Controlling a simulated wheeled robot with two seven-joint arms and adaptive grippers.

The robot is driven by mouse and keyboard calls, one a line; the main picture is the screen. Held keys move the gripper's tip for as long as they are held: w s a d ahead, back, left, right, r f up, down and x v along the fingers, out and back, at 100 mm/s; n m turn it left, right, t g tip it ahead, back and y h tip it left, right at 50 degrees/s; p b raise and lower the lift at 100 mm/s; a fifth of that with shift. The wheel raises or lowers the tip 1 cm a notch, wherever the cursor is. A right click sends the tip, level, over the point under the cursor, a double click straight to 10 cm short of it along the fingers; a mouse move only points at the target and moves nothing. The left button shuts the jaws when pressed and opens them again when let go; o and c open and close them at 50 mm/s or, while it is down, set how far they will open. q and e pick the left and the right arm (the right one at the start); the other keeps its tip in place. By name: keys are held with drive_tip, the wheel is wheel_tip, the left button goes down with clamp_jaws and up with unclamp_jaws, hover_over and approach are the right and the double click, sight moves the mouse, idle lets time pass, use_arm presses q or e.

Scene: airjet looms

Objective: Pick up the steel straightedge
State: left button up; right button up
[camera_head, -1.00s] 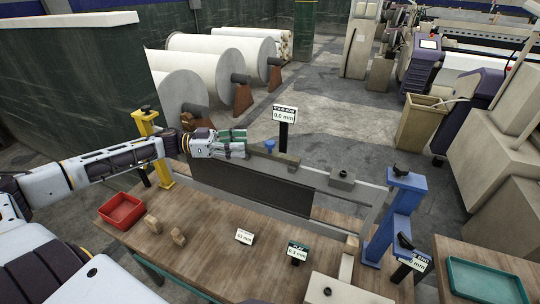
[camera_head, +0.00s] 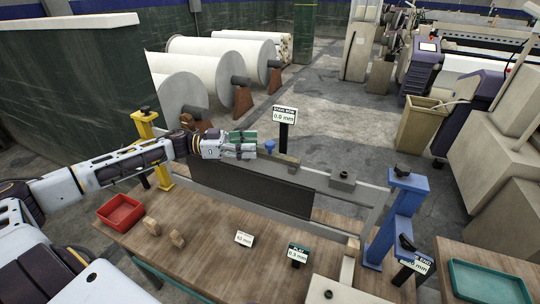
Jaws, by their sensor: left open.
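A grey bar with a blue knob (camera_head: 270,147), which looks like the steel straightedge (camera_head: 287,159), lies along the top of a long dark panel (camera_head: 255,188) in a metal frame. Its left end is hidden behind my left gripper. My left gripper (camera_head: 248,144), with green and grey fingers, is open at the left end of the bar, just left of the knob. I cannot tell whether the fingers touch the bar. My right gripper is not in view.
The frame stands between a yellow post (camera_head: 148,130) and a blue post (camera_head: 402,210). A sign (camera_head: 285,115) stands behind the bar. A red tray (camera_head: 121,213), wooden blocks (camera_head: 152,225) and small labels (camera_head: 244,239) are on the wooden table. A green tray (camera_head: 490,280) is at right.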

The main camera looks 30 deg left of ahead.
sight(270, 150)
use_arm(q)
drive_tip(key=shift+d, duration=0.2)
idle(0.4)
drive_tip(key=shift+p+x, duration=0.55)
drive_tip(key=shift+x, duration=1.9)
clamp_jaws()
